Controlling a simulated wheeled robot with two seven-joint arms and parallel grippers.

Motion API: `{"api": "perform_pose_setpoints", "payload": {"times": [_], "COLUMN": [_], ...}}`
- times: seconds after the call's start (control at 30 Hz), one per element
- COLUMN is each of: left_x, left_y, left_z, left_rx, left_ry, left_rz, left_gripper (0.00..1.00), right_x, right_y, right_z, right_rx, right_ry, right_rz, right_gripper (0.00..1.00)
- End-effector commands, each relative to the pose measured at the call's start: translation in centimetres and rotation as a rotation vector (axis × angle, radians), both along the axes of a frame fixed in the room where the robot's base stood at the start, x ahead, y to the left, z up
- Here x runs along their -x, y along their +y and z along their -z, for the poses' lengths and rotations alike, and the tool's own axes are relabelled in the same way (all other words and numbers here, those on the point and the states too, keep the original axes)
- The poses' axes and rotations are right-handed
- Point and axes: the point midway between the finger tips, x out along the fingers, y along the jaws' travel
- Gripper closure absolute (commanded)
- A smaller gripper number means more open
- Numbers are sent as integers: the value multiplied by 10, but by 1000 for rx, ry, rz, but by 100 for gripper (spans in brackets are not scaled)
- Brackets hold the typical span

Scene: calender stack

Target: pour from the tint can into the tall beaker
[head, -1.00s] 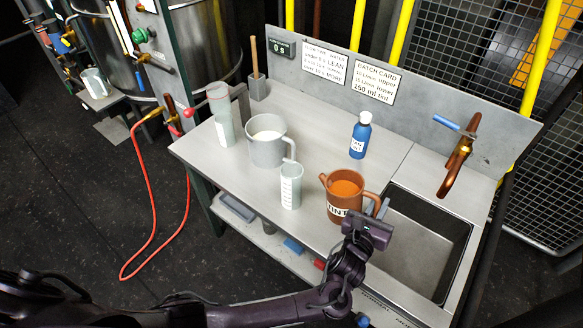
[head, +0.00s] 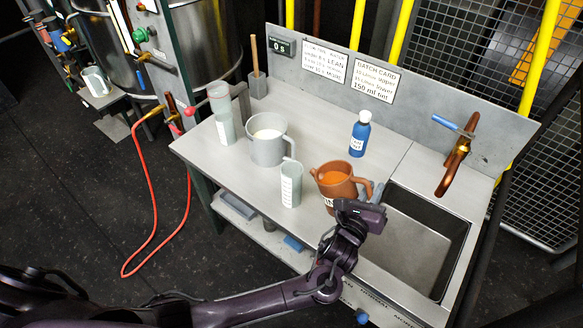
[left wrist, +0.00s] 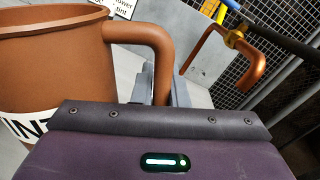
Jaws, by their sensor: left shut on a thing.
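The tint can (head: 334,186) is a brown spouted jug with orange liquid inside and a TINT label. It is at the bench's front, left of the sink, its spout facing left. My left gripper (head: 374,195) is shut on its handle; the left wrist view shows the handle (left wrist: 161,55) between the fingers. The can looks slightly lifted and tilted. A clear graduated beaker (head: 291,186) stands upright just left of the spout, apart from it. A taller, narrow clear beaker (head: 224,122) stands upright at the bench's left end. My right gripper is not in view.
A grey jug (head: 266,148) with white contents stands between the two clear beakers. A blue bottle (head: 360,135) stands behind the can. The sink (head: 423,240) and copper tap (head: 456,165) are at the right.

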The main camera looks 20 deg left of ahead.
Motion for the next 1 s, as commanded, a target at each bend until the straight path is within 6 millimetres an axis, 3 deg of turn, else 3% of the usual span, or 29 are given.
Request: {"api": "perform_pose_setpoints", "payload": {"times": [1.0], "left_x": [-4], "left_y": [13], "left_z": [-23], "left_rx": [119], "left_ry": [25], "left_rz": [2], "left_gripper": [100], "right_x": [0], "right_y": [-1], "right_z": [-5], "right_rx": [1], "right_ry": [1], "right_rz": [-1], "right_gripper": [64]}}
